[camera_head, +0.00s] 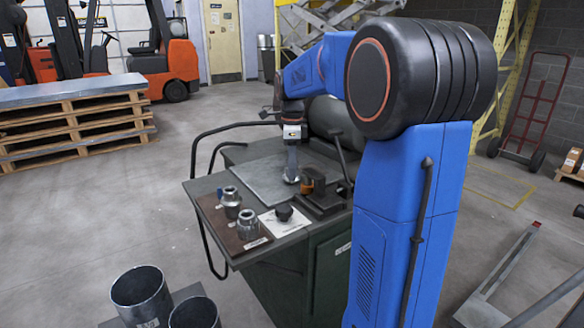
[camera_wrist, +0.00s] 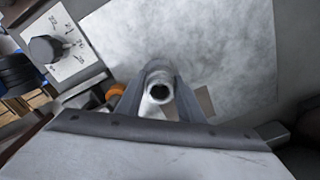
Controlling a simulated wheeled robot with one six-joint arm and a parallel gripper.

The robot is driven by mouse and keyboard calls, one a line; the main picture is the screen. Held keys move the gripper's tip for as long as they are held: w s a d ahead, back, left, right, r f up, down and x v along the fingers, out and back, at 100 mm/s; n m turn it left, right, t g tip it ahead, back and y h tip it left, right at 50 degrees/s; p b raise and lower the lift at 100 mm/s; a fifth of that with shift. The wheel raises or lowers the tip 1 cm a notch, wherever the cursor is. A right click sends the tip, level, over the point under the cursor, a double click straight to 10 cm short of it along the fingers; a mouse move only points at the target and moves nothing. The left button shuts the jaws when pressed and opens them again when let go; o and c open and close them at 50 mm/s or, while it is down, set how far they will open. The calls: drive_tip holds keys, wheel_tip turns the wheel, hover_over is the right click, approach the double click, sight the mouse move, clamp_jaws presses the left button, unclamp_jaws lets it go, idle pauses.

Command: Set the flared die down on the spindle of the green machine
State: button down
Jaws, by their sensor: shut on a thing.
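My gripper (camera_wrist: 160,100) is shut on a grey metal piece with a round hole in its end, which I take for the flared die (camera_wrist: 158,76). In the head view my gripper (camera_head: 291,172) points down above the flat metal plate on the green machine (camera_head: 318,256). The die is hard to tell apart from the fingers there. From these views I cannot tell whether the die touches anything below. I cannot make out the spindle for certain; a dark block (camera_head: 322,200) with an orange-brown cylinder (camera_head: 306,187) stands just right of my gripper.
A brown board (camera_head: 216,222) at the machine's left holds several metal dies (camera_head: 248,226). A dark knob (camera_head: 284,211) sits by a white marked card (camera_head: 272,224). Two open metal cylinders (camera_head: 141,296) stand at the front left. A pallet stack (camera_head: 75,122) is behind left.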

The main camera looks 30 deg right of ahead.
drive_tip(key=shift+f, duration=0.25)
drive_tip(key=c, duration=1.1)
unclamp_jaws()
wheel_tip(320, 180, up, 17)
drive_tip(key=shift+r, duration=0.2)
drive_tip(key=s+a+f+n+t, duration=0.1)
drive_tip(key=s+a+f+n, duration=0.4)
drive_tip(key=s, duration=0.3)
drive_tip(key=s+a+f+n+t, duration=0.1)
drive_tip(key=s+a+f+n, duration=0.3)
drive_tip(key=s+a+n, duration=0.3)
drive_tip(key=s+a+f+n+t, duration=0.1)
drive_tip(key=s+f+n, duration=0.3)
drive_tip(key=s+f, duration=0.1)
drive_tip(key=s+a+f+n+t, duration=0.1)
drive_tip(key=s+f+n, duration=0.3)
drive_tip(key=s+f, duration=0.1)
drive_tip(key=s+a+f+n, duration=0.1)
drive_tip(key=s+f+n, duration=0.3)
drive_tip(key=s+f, duration=0.1)
drive_tip(key=shift+s+a+t, duration=0.1)
drive_tip(key=shift+a+t, duration=0.3)
